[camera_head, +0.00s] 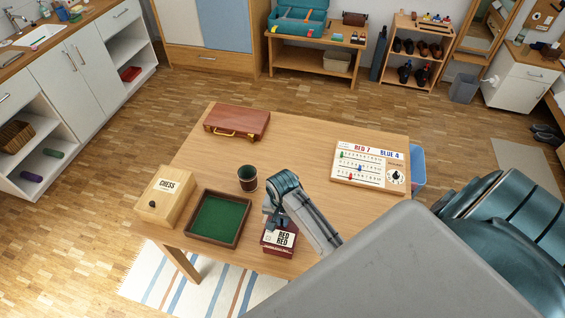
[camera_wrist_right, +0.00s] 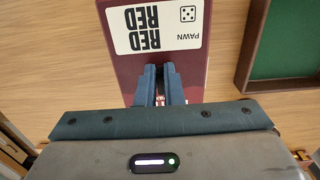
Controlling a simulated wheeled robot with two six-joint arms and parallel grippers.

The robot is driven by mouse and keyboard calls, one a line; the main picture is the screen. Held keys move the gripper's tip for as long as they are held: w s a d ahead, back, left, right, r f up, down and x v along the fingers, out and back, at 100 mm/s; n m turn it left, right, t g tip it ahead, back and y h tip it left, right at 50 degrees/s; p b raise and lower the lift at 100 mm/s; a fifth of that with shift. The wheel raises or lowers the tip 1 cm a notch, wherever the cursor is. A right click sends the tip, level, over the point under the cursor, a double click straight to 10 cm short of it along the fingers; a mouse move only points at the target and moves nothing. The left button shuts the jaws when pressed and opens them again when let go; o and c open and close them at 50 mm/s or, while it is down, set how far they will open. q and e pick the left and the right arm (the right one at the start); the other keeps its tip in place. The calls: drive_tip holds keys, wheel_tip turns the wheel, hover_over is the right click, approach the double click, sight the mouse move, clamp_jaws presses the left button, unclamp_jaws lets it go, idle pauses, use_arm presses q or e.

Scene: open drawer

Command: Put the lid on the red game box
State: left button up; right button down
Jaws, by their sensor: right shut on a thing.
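The red game box (camera_head: 279,252) stands near the front edge of the wooden table, below my right gripper (camera_head: 276,224). Its dark red lid, with a white "RED RED" label (camera_head: 285,239), shows at the top of the box. In the right wrist view the lid (camera_wrist_right: 188,78) lies under the shut fingers of my right gripper (camera_wrist_right: 159,82). The fingers are shut on a part of the lid, and the held part is mostly hidden between them. I cannot tell whether the lid rests fully on the box or is slightly above it. My left gripper is not in view.
A green-lined tray (camera_head: 246,236) lies just left of the box. A wooden chess box (camera_head: 150,208), a dark cup (camera_head: 247,178), a brown case (camera_head: 236,118) and a scoreboard (camera_head: 345,177) also stand on the table (camera_head: 300,150). The table's middle is clear.

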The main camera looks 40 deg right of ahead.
drive_tip(key=shift+f+b, duration=0.3)
drive_tip(key=shift+f, duration=0.8)
drive_tip(key=shift+f, duration=0.4)
idle(0.8)
drive_tip(key=c, duration=1.5)
unclamp_jaws()
drive_tip(key=shift+r, duration=0.1)
wheel_tip(320, 180, up, 10)
drive_tip(key=shift+w+f+b, duration=0.1)
drive_tip(key=shift+f+b, duration=0.1)
drive_tip(key=shift+b, duration=0.85)
drive_tip(key=shift+r, duration=0.5)
